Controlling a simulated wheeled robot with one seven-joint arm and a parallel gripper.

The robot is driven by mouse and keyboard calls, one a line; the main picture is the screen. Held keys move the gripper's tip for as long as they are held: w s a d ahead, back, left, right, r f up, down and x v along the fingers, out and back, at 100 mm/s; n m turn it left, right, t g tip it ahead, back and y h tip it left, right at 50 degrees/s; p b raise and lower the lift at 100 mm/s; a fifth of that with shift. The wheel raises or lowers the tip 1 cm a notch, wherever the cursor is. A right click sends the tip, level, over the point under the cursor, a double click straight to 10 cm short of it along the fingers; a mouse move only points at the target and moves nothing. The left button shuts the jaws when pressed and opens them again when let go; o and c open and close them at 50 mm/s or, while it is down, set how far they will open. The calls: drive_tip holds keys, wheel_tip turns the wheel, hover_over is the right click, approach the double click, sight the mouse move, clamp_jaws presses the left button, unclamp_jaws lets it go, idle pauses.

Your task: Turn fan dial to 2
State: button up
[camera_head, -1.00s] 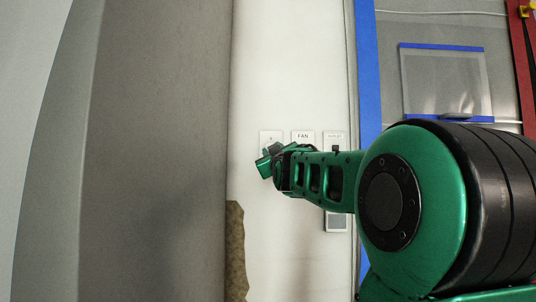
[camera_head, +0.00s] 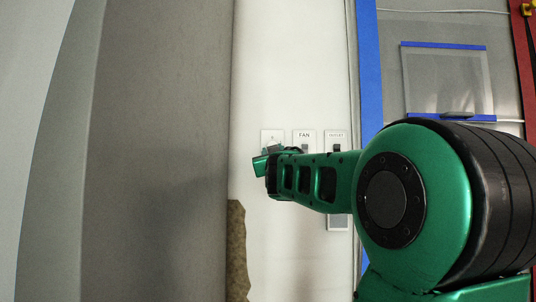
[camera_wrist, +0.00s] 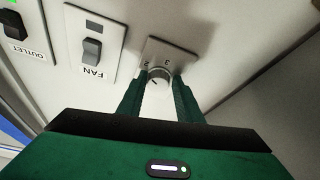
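The fan dial (camera_wrist: 159,75) is a small round knob with a dark mark, on a pale plate (camera_wrist: 170,54) with the numbers 2 and 3. The dial's exact setting is too small to read. In the wrist view my gripper (camera_wrist: 158,88) has its two green fingers apart, one on each side of the dial, tips close to it. I cannot tell whether they press on it. In the head view my gripper (camera_head: 264,163) is at the wall just below the dial plate (camera_head: 271,136), and hides the dial there.
A FAN switch plate (camera_head: 304,136) and an OUTLET switch plate (camera_head: 335,136) stand to the right of the dial plate. A large grey surface (camera_head: 160,130) rises close on the left. Blue tape (camera_head: 369,75) runs along the right wall edge.

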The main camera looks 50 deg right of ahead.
drive_tip(key=shift+o, duration=1.1)
drive_tip(key=shift+w+f, duration=0.15)
drive_tip(key=v, duration=1)
drive_tip(key=shift+s+a, duration=0.3)
